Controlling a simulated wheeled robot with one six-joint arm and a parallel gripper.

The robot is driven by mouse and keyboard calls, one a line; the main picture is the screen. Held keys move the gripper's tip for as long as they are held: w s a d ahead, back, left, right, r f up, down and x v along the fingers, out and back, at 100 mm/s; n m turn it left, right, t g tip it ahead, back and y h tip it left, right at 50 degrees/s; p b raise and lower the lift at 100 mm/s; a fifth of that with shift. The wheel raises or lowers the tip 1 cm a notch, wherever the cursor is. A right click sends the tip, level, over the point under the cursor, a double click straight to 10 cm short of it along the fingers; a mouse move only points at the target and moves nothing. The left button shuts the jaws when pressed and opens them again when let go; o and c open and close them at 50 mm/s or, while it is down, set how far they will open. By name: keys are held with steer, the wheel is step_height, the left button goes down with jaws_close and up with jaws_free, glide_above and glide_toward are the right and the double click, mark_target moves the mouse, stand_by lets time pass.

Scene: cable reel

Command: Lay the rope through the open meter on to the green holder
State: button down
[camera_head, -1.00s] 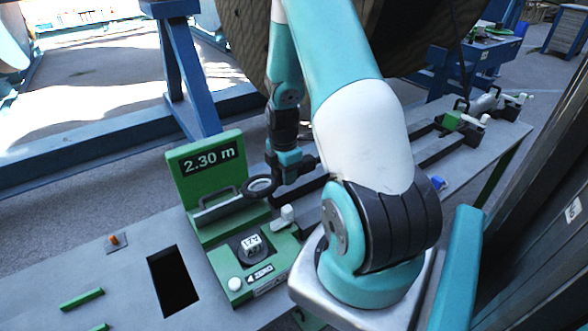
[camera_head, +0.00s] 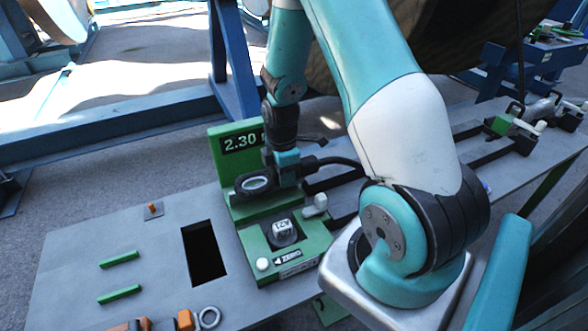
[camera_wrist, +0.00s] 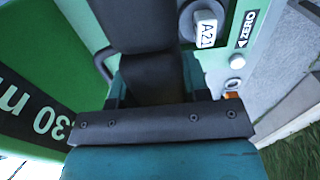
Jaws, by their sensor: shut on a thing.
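The green meter (camera_head: 222,165) stands on the grey table with its "2.30 m" panel upright and its base exposed. My gripper (camera_head: 283,178) is shut on the black rope (camera_head: 340,162) and holds it over the meter, in front of the panel. The rope runs off to the right. In the wrist view the dark rope (camera_wrist: 148,75) lies between the fingers over the meter. Two green bars (camera_head: 118,259), apparently the green holder, lie at left beyond the slot. Whether the rope touches the meter is unclear.
A dark rectangular slot (camera_head: 203,252) lies left of the meter. A white lever (camera_head: 315,205) and a knob marked A21 (camera_head: 283,231) sit on the meter. The large reel (camera_head: 450,35) stands behind.

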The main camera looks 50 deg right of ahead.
steer(key=w+a+b, duration=0.1)
steer(key=w+a, duration=0.5)
steer(key=a, duration=0.8)
steer(key=w+a, duration=0.5)
steer(key=a, duration=0.8)
steer(key=w+a+b, duration=0.1)
steer(key=w+a, duration=0.5)
steer(key=a, duration=0.8)
steer(key=b, duration=0.9)
glide_above(133, 274)
step_height(133, 274, down, 14)
steer(key=shift+w+r, duration=0.15)
steer(key=shift+f+b, duration=0.5)
steer(key=shift+f, duration=0.55)
steer(key=c, duration=0.6)
jaws_free()
steer(key=shift+o, duration=0.4)
steer(key=shift+f, duration=0.1)
